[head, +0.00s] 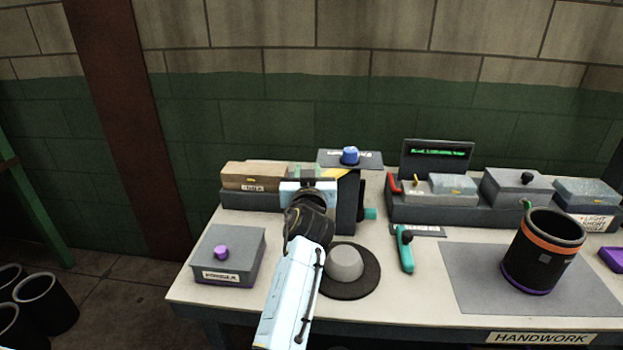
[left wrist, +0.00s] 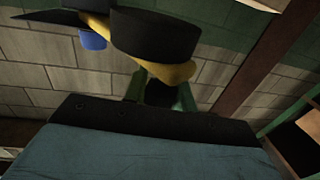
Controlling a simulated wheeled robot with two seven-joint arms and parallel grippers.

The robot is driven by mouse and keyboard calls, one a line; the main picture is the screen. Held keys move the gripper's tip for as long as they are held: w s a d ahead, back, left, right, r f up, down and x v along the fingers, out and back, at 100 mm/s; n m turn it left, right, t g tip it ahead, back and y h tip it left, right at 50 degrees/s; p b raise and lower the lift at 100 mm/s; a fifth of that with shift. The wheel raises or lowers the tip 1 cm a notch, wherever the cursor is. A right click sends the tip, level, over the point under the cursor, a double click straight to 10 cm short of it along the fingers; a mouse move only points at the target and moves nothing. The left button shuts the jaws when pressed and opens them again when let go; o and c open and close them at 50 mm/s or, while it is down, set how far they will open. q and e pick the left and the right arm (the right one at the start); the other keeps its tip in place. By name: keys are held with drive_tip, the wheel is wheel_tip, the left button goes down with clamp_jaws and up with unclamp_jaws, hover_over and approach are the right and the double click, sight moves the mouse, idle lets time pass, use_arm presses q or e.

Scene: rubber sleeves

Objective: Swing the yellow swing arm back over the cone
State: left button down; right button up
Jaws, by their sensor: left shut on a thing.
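The yellow swing arm (head: 342,174) shows only as a short strip in the head view, beside a dark post and mostly hidden by my left gripper (head: 309,186). In the left wrist view, the yellow arm (left wrist: 172,70) runs under large black round parts. There my left gripper (left wrist: 161,93) has its green fingers on either side of a dark part below the arm, shut on it. The grey rounded cone (head: 346,262) stands on a black disc (head: 372,281) on the table, nearer the front than the gripper. My right gripper is in neither view.
A grey box with a purple knob (head: 221,252) stands left of my forearm. A teal-handled tool (head: 405,250) lies right of the cone. A black sleeve with an orange band (head: 545,252) stands on a grey mat (head: 470,280). A blue knob (head: 349,155) sits behind the gripper.

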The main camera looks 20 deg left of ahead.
use_arm(q)
drive_tip(key=shift+r, duration=0.2)
drive_tip(key=c, duration=1.1)
unclamp_jaws()
drive_tip(key=shift+f, duration=0.15)
drive_tip(key=shift+c, duration=0.2)
wheel_tip(320, 180, up, 10)
drive_tip(key=p, duration=0.1)
drive_tip(key=shift+p, duration=0.4)
